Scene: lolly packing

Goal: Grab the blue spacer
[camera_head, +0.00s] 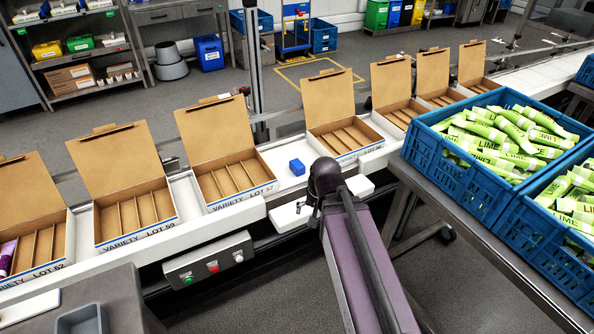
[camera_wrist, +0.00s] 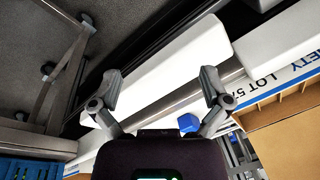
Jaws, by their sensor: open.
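The blue spacer (camera_head: 297,167) is a small blue block on the white conveyor, in the gap between the LOT 57 box and the box to its right. In the wrist view the spacer (camera_wrist: 188,123) shows low in the picture, near the base of the right finger and partly hidden by it. My gripper (camera_wrist: 161,90) is open and empty, its two fingers spread apart over the conveyor's front edge. In the head view my dark wrist is just in front of the spacer and mostly hides the gripper. The gripper is apart from the spacer.
The open LOT 57 box (camera_head: 236,180) stands left of the spacer, and another open box (camera_head: 345,138) stands right. Blue crates (camera_head: 470,180) of green lime packs are at right. A control panel (camera_head: 209,263) juts from the conveyor's front.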

